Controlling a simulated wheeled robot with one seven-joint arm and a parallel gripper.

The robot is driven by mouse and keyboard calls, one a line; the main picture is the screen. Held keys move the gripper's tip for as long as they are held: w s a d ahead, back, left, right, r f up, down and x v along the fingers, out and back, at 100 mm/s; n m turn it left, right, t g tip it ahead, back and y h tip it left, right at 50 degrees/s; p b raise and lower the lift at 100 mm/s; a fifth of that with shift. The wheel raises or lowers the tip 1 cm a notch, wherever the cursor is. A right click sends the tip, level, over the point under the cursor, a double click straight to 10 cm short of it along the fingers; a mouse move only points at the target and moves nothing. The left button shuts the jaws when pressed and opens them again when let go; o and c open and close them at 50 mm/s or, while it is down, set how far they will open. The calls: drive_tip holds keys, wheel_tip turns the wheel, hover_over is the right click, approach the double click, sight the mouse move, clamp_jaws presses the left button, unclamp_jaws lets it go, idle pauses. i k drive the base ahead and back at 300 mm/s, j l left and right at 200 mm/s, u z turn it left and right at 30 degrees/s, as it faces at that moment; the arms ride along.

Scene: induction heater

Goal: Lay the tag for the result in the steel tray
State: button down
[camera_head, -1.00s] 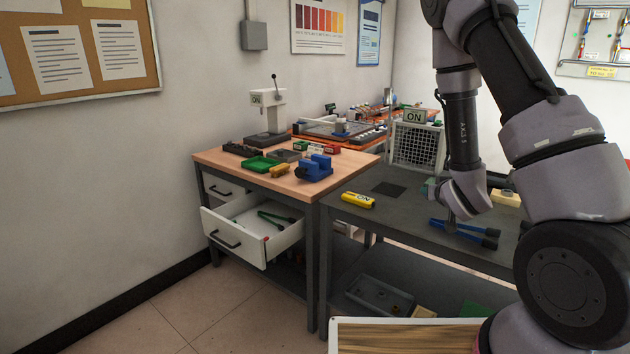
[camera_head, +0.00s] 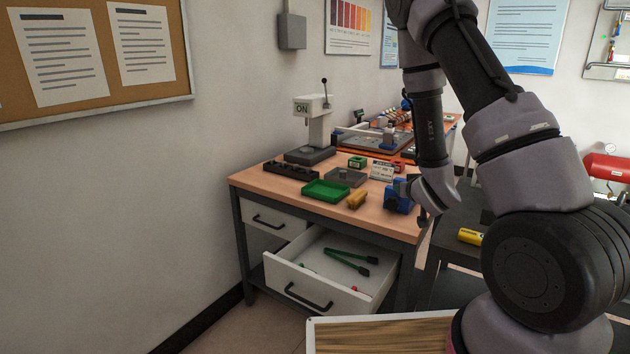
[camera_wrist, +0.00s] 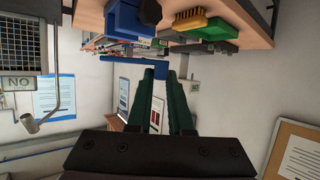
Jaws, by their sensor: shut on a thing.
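My gripper (camera_wrist: 162,76) is off the bench, to the right of the blue vise (camera_head: 398,196) in the head view. In the wrist view its dark fingers are shut on a thin blue piece (camera_wrist: 157,66); I cannot tell whether this is the tag. A shallow grey tray (camera_head: 345,177), which looks like the steel tray, lies on the wooden bench (camera_head: 270,181) behind the green tray (camera_head: 325,191). A small white labelled block (camera_head: 382,170) and a green block (camera_head: 357,162) stand to its right.
An open drawer (camera_head: 322,282) with green-handled tongs (camera_head: 350,261) juts from the bench. A yellow-brown brush (camera_head: 357,200), a black rack (camera_head: 291,171) and a lever press (camera_head: 316,128) stand around the trays. A yellow device (camera_head: 470,237) lies on the dark table.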

sight(349, 177)
drive_tip(key=i+j, duration=0.2)
drive_tip(key=j, duration=0.15)
drive_tip(key=i+j, duration=0.15)
drive_tip(key=j, duration=0.25)
drive_tip(key=i+j, duration=0.2)
drive_tip(key=j, duration=0.15)
drive_tip(key=i+j, duration=0.15)
drive_tip(key=j, duration=0.25)
drive_tip(key=i+j, duration=0.2)
drive_tip(key=j, duration=0.15)
drive_tip(key=i+j, duration=0.15)
drive_tip(key=j, duration=0.25)
drive_tip(key=i+j+z, duration=0.15)
drive_tip(key=j, duration=0.15)
drive_tip(key=i+j+z, duration=0.1)
drive_tip(key=j, duration=0.2)
drive_tip(key=j+z, duration=0.1)
drive_tip(key=z, duration=0.3)
drive_tip(key=i, duration=0.05)
